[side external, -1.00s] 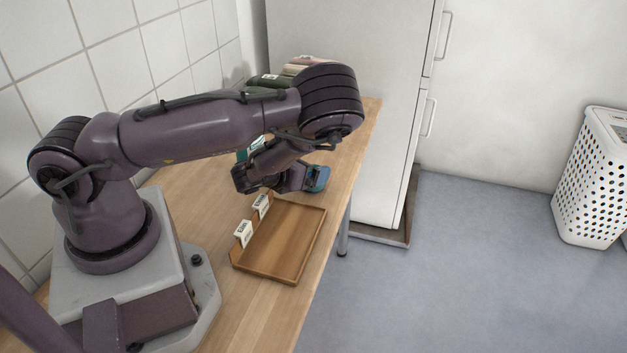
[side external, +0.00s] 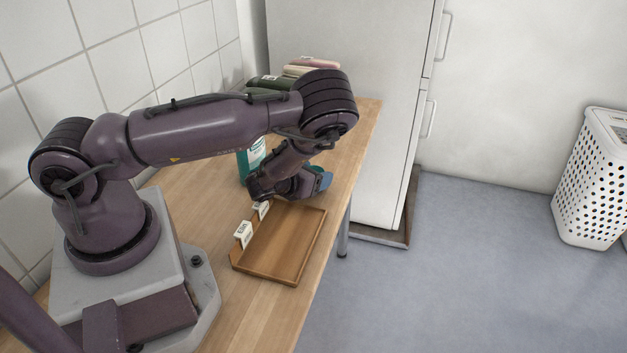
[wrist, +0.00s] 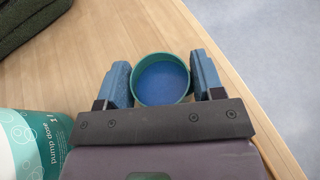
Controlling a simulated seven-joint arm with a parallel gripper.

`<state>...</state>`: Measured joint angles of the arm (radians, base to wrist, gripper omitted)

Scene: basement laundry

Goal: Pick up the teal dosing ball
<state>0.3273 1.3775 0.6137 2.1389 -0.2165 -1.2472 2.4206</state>
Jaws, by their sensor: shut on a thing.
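The teal dosing ball (wrist: 163,92) shows in the wrist view as a round cup with a teal rim and a blue inside. It sits between the two blue fingers of my gripper (wrist: 163,82), which are shut on its sides. In the side external view my gripper (side external: 320,182) is low over the table, beyond the far end of the wooden tray.
A teal and white bottle (side external: 251,160) stands left of my gripper; it also shows in the wrist view (wrist: 32,145). The wooden tray (side external: 318,235) has two label tags. Folded cloths (side external: 270,81) lie at the back. The table's right edge is close to my gripper.

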